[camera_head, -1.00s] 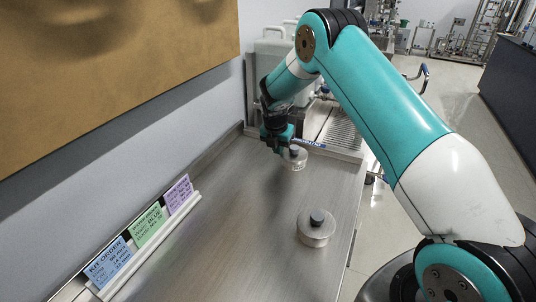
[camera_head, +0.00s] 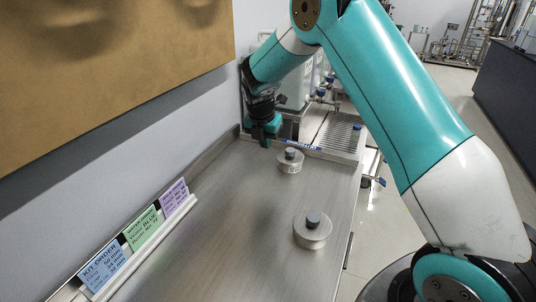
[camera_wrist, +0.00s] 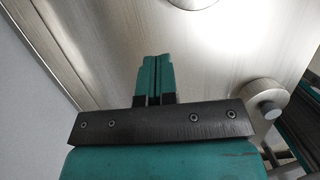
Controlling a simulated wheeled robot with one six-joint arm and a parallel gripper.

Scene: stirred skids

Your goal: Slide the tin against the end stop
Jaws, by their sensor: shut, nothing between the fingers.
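Two round metal tins with dark knobs stand upright on the steel counter. The far tin (camera_head: 290,162) is close in front of the raised rail with a blue label (camera_head: 301,146), which looks like the end stop; I cannot tell whether they touch. This tin also shows at the right of the wrist view (camera_wrist: 255,93). The nearer tin (camera_head: 312,232) is closer to the counter's right edge, and its edge shows at the top of the wrist view (camera_wrist: 193,3). My gripper (camera_head: 264,142) is shut and empty, left of the far tin and apart from it. Its closed fingers show in the wrist view (camera_wrist: 154,62).
A card rail (camera_head: 138,245) with blue, green and purple cards runs along the left wall. A ribbed drainboard (camera_head: 338,134) and pale containers (camera_head: 295,88) are beyond the counter. The counter's middle (camera_head: 225,210) is clear.

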